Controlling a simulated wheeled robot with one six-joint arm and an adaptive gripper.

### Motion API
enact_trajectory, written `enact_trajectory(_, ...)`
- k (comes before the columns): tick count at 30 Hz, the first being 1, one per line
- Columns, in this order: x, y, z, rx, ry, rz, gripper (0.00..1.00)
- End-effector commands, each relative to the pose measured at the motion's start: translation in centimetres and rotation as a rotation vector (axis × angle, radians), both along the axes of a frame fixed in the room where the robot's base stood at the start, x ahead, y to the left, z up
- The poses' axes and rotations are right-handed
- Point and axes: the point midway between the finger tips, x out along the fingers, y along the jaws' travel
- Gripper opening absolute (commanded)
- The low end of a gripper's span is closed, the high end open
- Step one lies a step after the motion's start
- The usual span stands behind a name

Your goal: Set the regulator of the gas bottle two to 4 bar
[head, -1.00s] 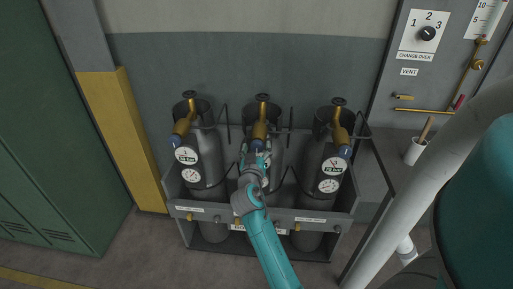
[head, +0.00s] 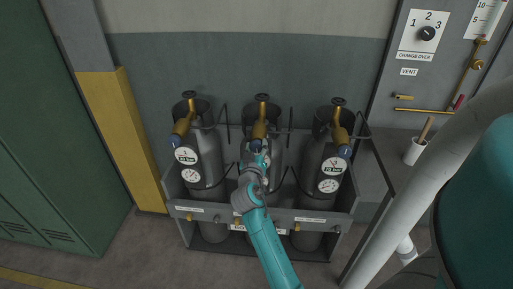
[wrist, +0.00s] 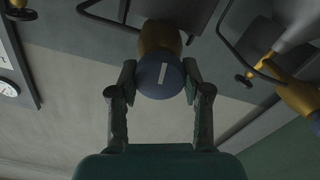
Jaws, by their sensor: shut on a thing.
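Three grey gas bottles stand in a rack. The middle bottle (head: 280,160) has a brass regulator (head: 259,130) with a blue knob (head: 257,145). My gripper (head: 259,160) reaches up to this knob from below and hides the front of the bottle and its gauges. In the wrist view, the blue knob (wrist: 160,79) with a white mark, standing nearly upright and slightly tilted, sits between the fingertips of my gripper (wrist: 160,85), which is shut on it. The brass regulator body (wrist: 160,36) shows behind the knob. The pressure reading is hidden.
The left bottle (head: 208,160) and right bottle (head: 314,165) have similar regulators and round gauges. The rack's front rail (head: 205,216) runs below. A wall panel (head: 440,85) with a dial, a cup (head: 414,151) and a white pipe (head: 430,165) are at right. A green locker (head: 60,130) stands left.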

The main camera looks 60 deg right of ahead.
Motion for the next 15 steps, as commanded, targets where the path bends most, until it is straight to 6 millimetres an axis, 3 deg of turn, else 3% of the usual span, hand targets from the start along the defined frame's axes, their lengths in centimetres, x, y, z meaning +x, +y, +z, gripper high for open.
enact_trajectory(13, 0.03, 0.02, -0.02, -0.028, 0.067, 0.000, 0.13)
enact_trajectory(14, 0.03, 0.02, -0.02, -0.028, 0.067, 0.000, 0.53)
enact_trajectory(15, 0.03, 0.02, -0.02, -0.027, 0.066, 0.000, 0.63)
